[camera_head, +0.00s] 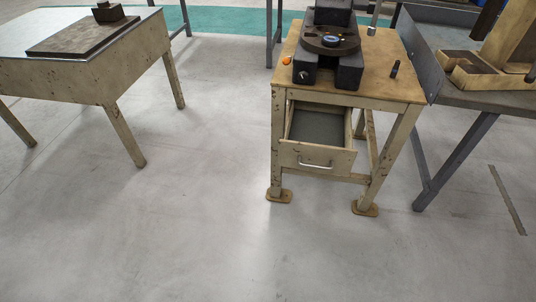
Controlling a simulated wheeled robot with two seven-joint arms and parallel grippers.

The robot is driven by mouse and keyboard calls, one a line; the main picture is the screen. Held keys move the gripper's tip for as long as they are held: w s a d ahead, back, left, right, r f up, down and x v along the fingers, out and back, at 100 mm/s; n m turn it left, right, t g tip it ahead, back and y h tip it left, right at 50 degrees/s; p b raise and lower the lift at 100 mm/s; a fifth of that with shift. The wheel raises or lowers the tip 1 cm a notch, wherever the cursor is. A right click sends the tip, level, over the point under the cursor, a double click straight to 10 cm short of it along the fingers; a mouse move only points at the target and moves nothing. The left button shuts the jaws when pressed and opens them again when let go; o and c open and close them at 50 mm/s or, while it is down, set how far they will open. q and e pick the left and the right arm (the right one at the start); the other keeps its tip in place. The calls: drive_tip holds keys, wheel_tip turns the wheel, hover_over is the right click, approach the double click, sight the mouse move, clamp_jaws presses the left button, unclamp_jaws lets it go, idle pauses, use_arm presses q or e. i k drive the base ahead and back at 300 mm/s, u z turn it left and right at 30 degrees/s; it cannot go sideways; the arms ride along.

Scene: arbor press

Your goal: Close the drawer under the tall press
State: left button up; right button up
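The drawer (318,159) sits under the top of the small beige stand and is pulled out toward me. Its grey inside shows and looks empty. A curved metal handle (315,164) is on its front face. The press (329,46) stands on top of the stand, dark, with a round plate; its upper part is cut off by the picture's top edge. Neither of my grippers shows in the head view.
The stand (385,90) has beige legs on foot plates. A beige table (85,75) is at the left. A dark workbench (490,98) is close on the stand's right. The grey floor (200,235) in front is clear.

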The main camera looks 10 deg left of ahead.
sight(318, 138)
drive_tip(key=u, duration=0.35)
drive_tip(key=i, duration=0.95)
drive_tip(key=z, duration=1)
